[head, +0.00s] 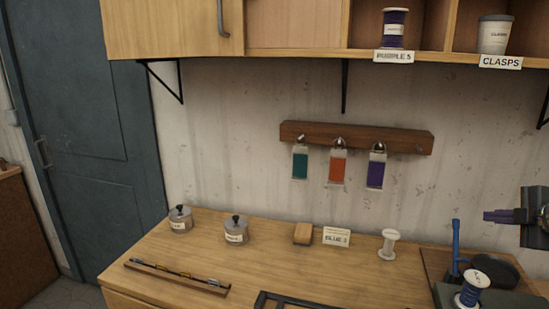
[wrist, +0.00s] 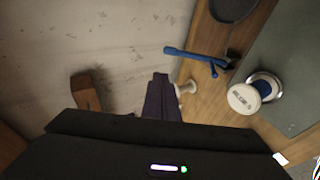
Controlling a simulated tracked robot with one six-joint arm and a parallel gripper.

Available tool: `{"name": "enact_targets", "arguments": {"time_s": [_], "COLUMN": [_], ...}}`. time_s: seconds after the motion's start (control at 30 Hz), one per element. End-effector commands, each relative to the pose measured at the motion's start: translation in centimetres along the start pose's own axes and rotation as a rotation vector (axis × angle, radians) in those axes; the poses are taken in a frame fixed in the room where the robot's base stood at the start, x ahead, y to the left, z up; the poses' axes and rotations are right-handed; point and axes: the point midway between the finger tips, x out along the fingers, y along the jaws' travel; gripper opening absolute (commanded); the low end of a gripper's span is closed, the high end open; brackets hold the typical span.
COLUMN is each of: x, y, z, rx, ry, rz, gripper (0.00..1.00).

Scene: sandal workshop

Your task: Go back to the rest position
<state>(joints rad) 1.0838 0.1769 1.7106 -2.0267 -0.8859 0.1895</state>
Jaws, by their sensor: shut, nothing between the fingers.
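My gripper (head: 488,216) is at the right edge of the head view, raised above the right end of the workbench and pointing left. Its dark purple fingers also show in the wrist view (wrist: 161,95), where they are together with nothing between them. Below it in the head view, a spool of blue thread (head: 472,288) stands on a dark grey block, apart from the gripper. The spool shows at the right of the wrist view (wrist: 254,91) too. An empty white spool (head: 388,244) stands on the bench to the left; the fingers partly cover it in the wrist view.
A blue-handled tool (head: 456,248) stands near the blue spool. The workbench (head: 190,258) holds two lidded jars, a wooden block and a "BLUE" card. A wall rack (head: 355,137) carries three coloured tags. An open shelf (head: 430,52) with a purple spool and a clasps cup hangs above.

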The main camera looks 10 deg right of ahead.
Motion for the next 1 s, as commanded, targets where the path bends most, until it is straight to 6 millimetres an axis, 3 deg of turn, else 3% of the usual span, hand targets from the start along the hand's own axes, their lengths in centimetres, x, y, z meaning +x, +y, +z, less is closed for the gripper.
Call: {"name": "enact_targets", "arguments": {"time_s": [0.2,0.3,0.5,0.63,0.77,1.0], "x": [-0.1,-1.0,-3.3,-4.5,-5.4,-6.5], "y": [1.6,1.7,1.4,0.2,-1.7,-7.2], "z": [4.8,7.3,9.1,8.5,6.6,0.3], "rx": [0.121,0.218,0.42,0.56,0.7,0.966], "ry": [-0.189,-0.3,-0.491,-0.589,-0.667,-0.764], "rz": [0.132,0.201,0.309,0.346,0.354,0.288], "gripper": [0.0,0.0,0.0,0.0,0.0,0.0]}}
